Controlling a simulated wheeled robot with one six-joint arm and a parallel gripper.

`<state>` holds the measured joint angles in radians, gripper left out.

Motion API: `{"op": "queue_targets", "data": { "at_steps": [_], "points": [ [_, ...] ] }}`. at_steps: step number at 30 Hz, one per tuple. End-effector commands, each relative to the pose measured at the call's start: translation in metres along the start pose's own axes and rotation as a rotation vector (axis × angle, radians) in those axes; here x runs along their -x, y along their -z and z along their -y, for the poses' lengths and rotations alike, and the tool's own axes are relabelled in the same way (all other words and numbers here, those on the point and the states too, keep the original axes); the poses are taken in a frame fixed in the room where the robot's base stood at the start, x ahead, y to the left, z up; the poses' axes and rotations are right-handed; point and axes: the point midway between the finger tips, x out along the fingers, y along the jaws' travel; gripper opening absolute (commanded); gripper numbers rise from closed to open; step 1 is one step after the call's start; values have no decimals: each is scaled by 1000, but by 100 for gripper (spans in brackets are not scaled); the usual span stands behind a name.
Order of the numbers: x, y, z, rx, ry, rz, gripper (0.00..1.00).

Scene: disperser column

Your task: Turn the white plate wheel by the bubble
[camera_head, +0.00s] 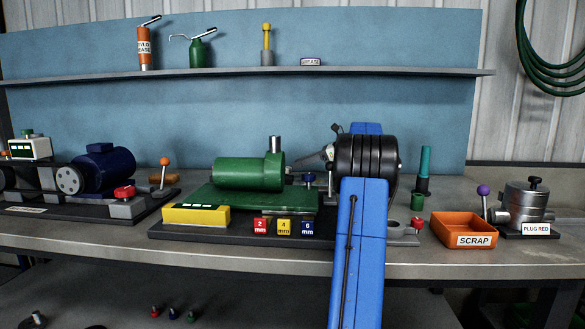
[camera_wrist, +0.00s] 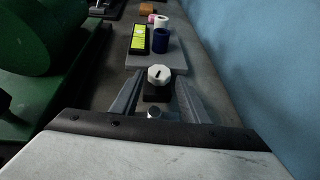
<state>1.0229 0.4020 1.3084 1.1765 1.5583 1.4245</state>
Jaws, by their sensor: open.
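The white wheel (camera_wrist: 160,73), a small faceted knob with a dark slot on its top, sits on a dark block in the middle of the wrist view. My gripper (camera_wrist: 158,86) is open, with one finger to the left of the wheel and one to the right. Dark gaps show beside the wheel; I cannot tell whether either finger touches it. Just beyond, a yellow-green vial in a black frame (camera_wrist: 138,38), which looks like the bubble level, lies on a grey plate (camera_wrist: 158,61). In the head view my arm and the equipment hide the wheel and the level.
A blue cylinder (camera_wrist: 160,40) stands right of the vial. A green machine body (camera_wrist: 35,40) lies at left, a blue wall (camera_wrist: 245,50) at right. In the head view, a green motor (camera_head: 235,172), an orange scrap tray (camera_head: 464,229) and numbered blocks (camera_head: 284,227) occupy the bench.

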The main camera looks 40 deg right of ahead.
Motion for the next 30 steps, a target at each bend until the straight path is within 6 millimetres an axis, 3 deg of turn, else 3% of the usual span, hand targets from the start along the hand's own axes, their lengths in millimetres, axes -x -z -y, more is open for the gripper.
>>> {"op": "queue_targets", "data": {
  "at_steps": [15,21,30],
  "points": [
    [101,1,1,0,3,-1,41],
    [121,0,1,0,1,0,41],
    [126,0,0,0,-1,0,41]
  ]
}}
